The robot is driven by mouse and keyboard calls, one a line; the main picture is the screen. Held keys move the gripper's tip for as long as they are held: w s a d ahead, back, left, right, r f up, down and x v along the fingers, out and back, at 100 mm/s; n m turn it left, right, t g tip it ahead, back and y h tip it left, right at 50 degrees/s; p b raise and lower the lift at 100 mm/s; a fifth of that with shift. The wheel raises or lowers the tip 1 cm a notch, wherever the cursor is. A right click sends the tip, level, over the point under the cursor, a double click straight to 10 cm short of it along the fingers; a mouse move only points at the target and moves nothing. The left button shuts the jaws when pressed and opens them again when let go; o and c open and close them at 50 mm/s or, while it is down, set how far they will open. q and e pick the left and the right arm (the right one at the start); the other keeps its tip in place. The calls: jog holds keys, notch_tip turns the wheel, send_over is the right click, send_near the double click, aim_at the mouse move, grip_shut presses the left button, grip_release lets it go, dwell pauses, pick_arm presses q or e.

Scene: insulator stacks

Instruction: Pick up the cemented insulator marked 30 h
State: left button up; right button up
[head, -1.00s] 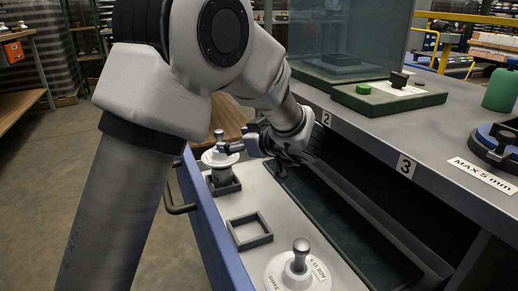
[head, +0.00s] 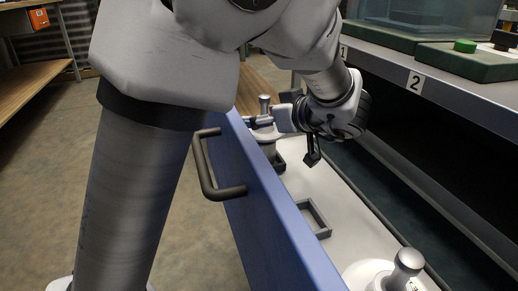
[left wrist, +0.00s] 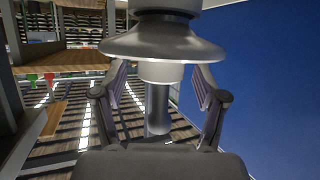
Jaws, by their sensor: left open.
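A white insulator (head: 266,133) with a grey metal pin on top stands in a dark square holder at the far end of the open drawer. My left gripper (head: 262,121) is at it, just above its disc. In the left wrist view the insulator (left wrist: 162,42) appears with its pin (left wrist: 157,110) between the two spread fingers of my left gripper (left wrist: 160,85), with gaps on both sides. No marking is readable on it. A second insulator (head: 381,277) is partly cut off at the bottom edge; its label is not readable now. My right gripper is out of view.
An empty square holder (head: 314,218) lies between the insulators. The blue drawer front (head: 270,215) with its dark handle (head: 208,172) runs along the left. A bench with number plates (head: 415,82) overhangs the drawer's right side.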

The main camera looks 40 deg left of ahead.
pick_arm(q)
grip_shut()
jog(key=shift+r, duration=0.1)
jog(key=shift+r, duration=0.15)
